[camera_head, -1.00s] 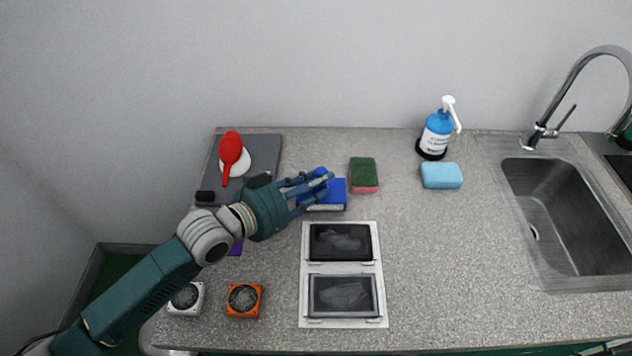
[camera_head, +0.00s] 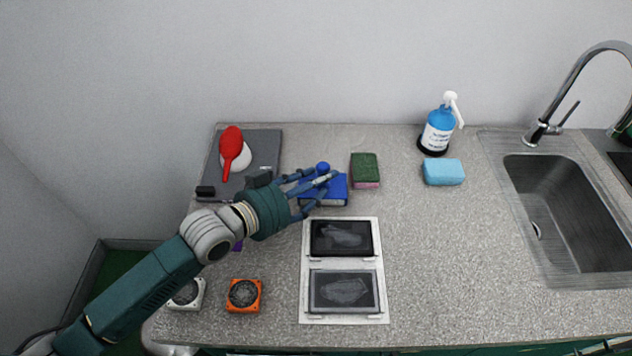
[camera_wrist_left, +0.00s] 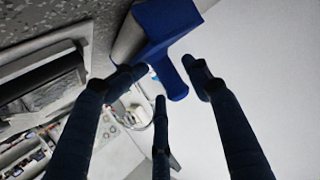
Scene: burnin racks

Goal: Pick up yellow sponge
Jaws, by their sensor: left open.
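No yellow sponge shows. A sponge with a dark green top and a pinkish front edge (camera_head: 365,170) lies on the counter right of my left gripper. A light blue sponge (camera_head: 443,172) lies farther right. My left gripper (camera_head: 320,190) has its fingers spread open over a blue block with a pale side and a blue knob (camera_head: 338,190). In the left wrist view, the blue block (camera_wrist_left: 165,25) is beyond my open fingers (camera_wrist_left: 162,80), and nothing is held between them. Contact with the block cannot be told. My right gripper is not in view.
A blue pump bottle (camera_head: 437,130) stands near the wall, left of the sink (camera_head: 570,215). A grey board (camera_head: 265,150) carries a red brush (camera_head: 231,150). A two-part tray (camera_head: 341,264) and an orange fan (camera_head: 244,295) are nearer. The right-centre counter is clear.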

